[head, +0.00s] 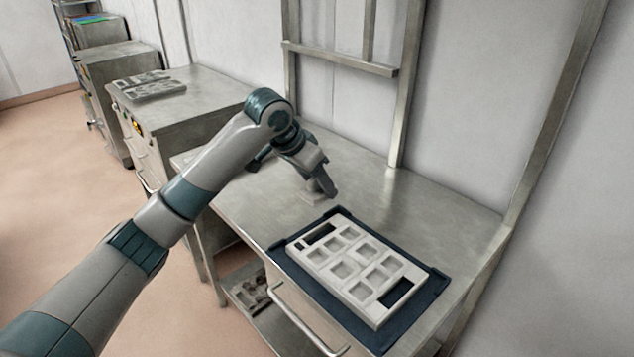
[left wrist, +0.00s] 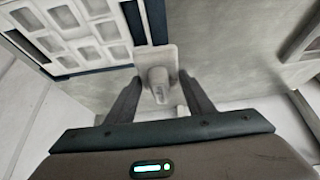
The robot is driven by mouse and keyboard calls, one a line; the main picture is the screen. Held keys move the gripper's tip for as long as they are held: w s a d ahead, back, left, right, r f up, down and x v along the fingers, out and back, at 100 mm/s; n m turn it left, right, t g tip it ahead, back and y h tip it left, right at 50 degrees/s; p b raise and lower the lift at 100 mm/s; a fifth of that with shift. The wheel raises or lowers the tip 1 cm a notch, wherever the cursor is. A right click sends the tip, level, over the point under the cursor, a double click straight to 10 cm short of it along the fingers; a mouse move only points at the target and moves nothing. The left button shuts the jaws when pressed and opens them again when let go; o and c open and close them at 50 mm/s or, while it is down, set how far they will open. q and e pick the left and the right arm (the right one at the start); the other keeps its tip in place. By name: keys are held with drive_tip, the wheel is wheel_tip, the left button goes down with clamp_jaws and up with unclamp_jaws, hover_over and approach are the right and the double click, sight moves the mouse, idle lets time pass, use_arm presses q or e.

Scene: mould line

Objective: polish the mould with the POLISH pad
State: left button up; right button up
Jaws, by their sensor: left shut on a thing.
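The mould (head: 355,264) is a pale grey block with several square cavities and a dark slot at each end. It lies on a dark blue mat (head: 436,285) on the steel table, and part of it shows at the upper left of the left wrist view (left wrist: 88,33). My left gripper (head: 318,186) is shut on the knob of a pale grey pad (head: 312,198). The pad is just beyond the mould's far left corner, at or close to the tabletop. In the left wrist view the pad (left wrist: 153,56) sits between both fingers (left wrist: 159,92). I cannot read any label on it.
The steel table (head: 255,215) has bare room left of and behind the mat. A metal frame (head: 400,90) stands along the wall behind it. A second cabinet (head: 205,95) at the back left carries another grey cavity block (head: 150,86). Grey pieces (head: 250,292) lie on the shelf below.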

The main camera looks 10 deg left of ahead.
use_arm(q)
drive_tip(key=shift+o, duration=0.6)
drive_tip(key=shift+s+a+n, duration=0.3)
drive_tip(key=shift+s+a, duration=0.05)
drive_tip(key=shift+s, duration=0.1)
drive_tip(key=s+a+f+n+y, duration=0.1)
drive_tip(key=s+a+f+n, duration=0.1)
drive_tip(key=s, duration=0.6)
drive_tip(key=s+a+f+n+t+y, duration=0.1)
drive_tip(key=s+a+f+n+y, duration=0.1)
drive_tip(key=s+a+n, duration=0.3)
drive_tip(key=s+a, duration=0.1)
drive_tip(key=s, duration=0.3)
drive_tip(key=shift+s+a+y, duration=0.15)
drive_tip(key=shift+s+y, duration=0.1)
drive_tip(key=shift+y, duration=0.05)
